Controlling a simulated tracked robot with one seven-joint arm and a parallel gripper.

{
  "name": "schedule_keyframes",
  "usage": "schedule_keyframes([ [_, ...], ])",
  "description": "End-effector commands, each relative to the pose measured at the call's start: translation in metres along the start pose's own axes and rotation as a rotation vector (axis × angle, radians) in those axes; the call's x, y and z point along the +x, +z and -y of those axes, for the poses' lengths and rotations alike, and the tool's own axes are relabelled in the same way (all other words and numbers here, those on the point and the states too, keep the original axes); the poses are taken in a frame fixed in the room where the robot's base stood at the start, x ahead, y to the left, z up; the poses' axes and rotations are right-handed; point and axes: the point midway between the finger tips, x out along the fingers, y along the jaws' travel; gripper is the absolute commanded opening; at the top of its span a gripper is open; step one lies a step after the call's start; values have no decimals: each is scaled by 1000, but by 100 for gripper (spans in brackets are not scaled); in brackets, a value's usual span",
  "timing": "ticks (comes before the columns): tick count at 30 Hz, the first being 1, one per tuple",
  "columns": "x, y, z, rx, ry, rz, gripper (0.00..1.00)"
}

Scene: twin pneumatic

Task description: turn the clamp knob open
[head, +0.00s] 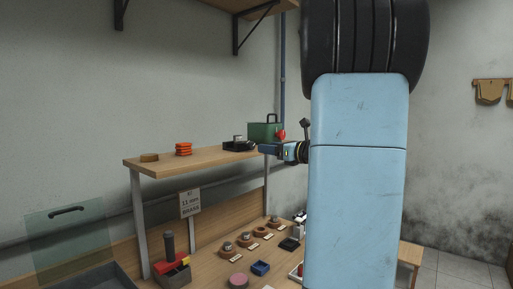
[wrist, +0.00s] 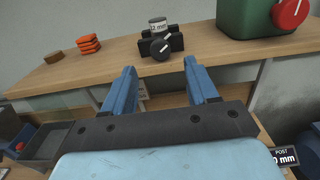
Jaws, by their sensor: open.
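A black clamp (wrist: 176,42) sits on the wooden shelf and holds a small metal cylinder with a "12 mm" label (wrist: 157,24). Its dark round knob (wrist: 162,50) with a pale pointer line faces me. The clamp also shows in the head view (head: 235,147), near the shelf's right end. My gripper (wrist: 160,70) is open and empty, its blue fingers pointing toward the clamp, with the knob seen above and between the fingertips. In the head view my gripper (head: 264,148) is at shelf height, close to the clamp and partly hidden by my arm. I cannot tell any contact.
A green box (wrist: 244,16) with a red knob (wrist: 290,12) stands right of the clamp. Orange stacked pieces (wrist: 85,44) and a brown disc (wrist: 54,57) lie left on the shelf (head: 165,165). Below, a bench holds several ring-shaped parts, a blue block (head: 260,268) and a tray.

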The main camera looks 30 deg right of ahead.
Motion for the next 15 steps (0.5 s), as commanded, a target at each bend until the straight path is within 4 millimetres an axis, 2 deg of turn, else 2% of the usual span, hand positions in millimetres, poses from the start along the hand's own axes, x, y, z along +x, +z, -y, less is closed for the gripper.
schedule_keyframes([
  [6,37,-1,0,0,2,-1,58],
  [15,64,0,0,0,0,-1,58],
])
